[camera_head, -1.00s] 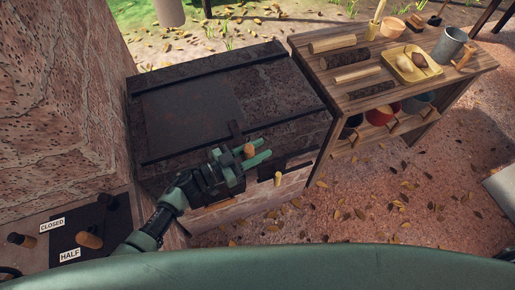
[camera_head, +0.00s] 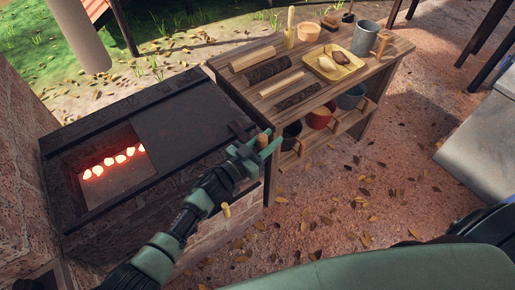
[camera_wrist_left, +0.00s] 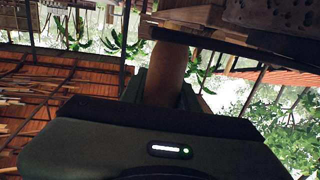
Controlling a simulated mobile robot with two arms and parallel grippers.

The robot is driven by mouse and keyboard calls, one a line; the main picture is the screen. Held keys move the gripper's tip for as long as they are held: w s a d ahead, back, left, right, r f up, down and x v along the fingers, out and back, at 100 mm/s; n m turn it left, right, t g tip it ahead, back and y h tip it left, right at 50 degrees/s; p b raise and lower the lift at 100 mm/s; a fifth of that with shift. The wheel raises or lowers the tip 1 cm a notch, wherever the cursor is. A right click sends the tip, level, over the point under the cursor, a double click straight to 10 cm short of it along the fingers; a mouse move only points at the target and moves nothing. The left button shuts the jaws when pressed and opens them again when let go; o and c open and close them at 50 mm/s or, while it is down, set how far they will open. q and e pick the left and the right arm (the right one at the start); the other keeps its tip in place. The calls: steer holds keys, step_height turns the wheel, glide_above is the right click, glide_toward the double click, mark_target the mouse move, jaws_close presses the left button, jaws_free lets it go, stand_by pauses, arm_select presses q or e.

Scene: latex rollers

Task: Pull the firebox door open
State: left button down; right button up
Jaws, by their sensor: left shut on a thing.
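The firebox door (camera_head: 180,120) is a dark flat plate on top of the dark stove. It stands slid to the right, and a square opening at its left shows a row of glowing coals (camera_head: 112,160). The door's wooden handle (camera_head: 262,139) is at its right end. My left gripper (camera_head: 264,144) is shut on this handle, its green fingers on either side. In the left wrist view the round wooden handle (camera_wrist_left: 166,72) stands between the fingers. My right gripper is not in view.
A wooden shelf table (camera_head: 225,75) stands right of the stove, with wood pieces, a yellow tray (camera_head: 350,70) and a grey mug (camera_head: 365,38) on top. Pots hang or sit below. A grey surface (camera_head: 480,150) is at the right. Leaf-strewn ground lies clear between.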

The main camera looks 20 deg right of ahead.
mark_target(259, 149)
arm_select(q)
steer(key=shift+w+d, duration=0.1)
steer(key=shift+d, duration=0.2)
steer(key=c, duration=1.1)
jaws_free()
steer(key=shift+o, duration=0.2)
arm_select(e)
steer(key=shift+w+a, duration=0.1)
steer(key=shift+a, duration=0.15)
arm_select(q)
steer(key=shift+a, duration=0.1)
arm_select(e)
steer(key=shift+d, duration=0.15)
arm_select(q)
steer(key=v, duration=0.7)
steer(key=shift+s+a+p, duration=0.2)
steer(key=shift+a+p, duration=0.1)
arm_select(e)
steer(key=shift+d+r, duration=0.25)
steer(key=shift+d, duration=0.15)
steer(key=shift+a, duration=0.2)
